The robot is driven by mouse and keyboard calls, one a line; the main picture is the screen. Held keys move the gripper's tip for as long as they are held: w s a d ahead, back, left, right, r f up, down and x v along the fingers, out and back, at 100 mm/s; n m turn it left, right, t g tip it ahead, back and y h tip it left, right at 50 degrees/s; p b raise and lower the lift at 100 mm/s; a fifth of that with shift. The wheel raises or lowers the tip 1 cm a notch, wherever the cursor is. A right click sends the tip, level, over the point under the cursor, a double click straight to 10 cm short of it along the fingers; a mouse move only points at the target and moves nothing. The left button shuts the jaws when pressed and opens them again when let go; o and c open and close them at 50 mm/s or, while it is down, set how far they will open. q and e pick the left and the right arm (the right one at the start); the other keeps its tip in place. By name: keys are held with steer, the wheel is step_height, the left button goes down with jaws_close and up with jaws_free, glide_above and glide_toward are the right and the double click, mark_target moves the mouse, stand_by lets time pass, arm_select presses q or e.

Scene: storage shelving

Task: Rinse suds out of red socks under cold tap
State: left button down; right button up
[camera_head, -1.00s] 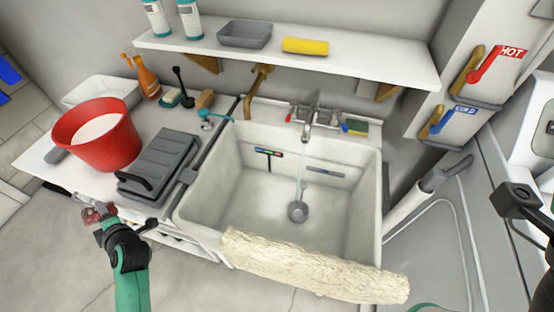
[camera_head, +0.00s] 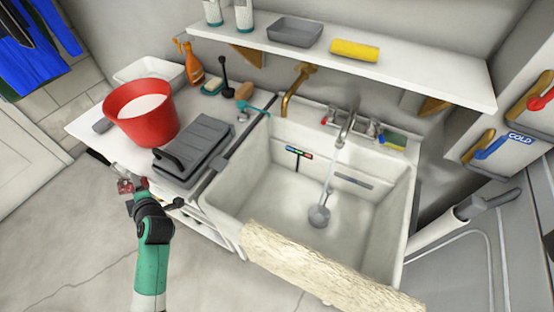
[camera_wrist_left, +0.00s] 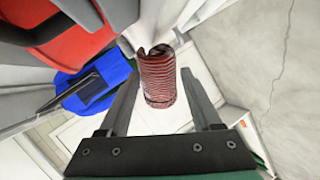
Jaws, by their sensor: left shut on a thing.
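The red socks, a ribbed red roll (camera_wrist_left: 158,82), sit between the fingers of my left gripper (camera_wrist_left: 160,74) in the left wrist view. In the head view my left gripper (camera_head: 125,186) is shut on them, left of the sink and in front of the counter; only a small red bit shows there. The white sink (camera_head: 262,178) has a metal tap (camera_head: 346,128) with water running down to the drain (camera_head: 319,216). A blue lever marked COLD (camera_head: 492,148) is on the right-hand panel. Suds on the socks cannot be made out. My right gripper is out of view.
A red bucket (camera_head: 150,128) with pale contents and a grey lidded case (camera_head: 195,150) stand on the left counter. A cream fluffy roll (camera_head: 320,272) lies along the sink's front edge. A shelf (camera_head: 420,72) overhangs the back. The sink's inside is mostly clear.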

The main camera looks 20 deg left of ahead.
arm_select(q)
steer(key=shift+d+r, duration=0.1)
steer(key=shift+d, duration=0.1)
steer(key=shift+d+p, duration=0.4)
steer(key=shift+p, duration=0.05)
steer(key=shift+a+b, duration=0.45)
steer(key=shift+a, duration=0.1)
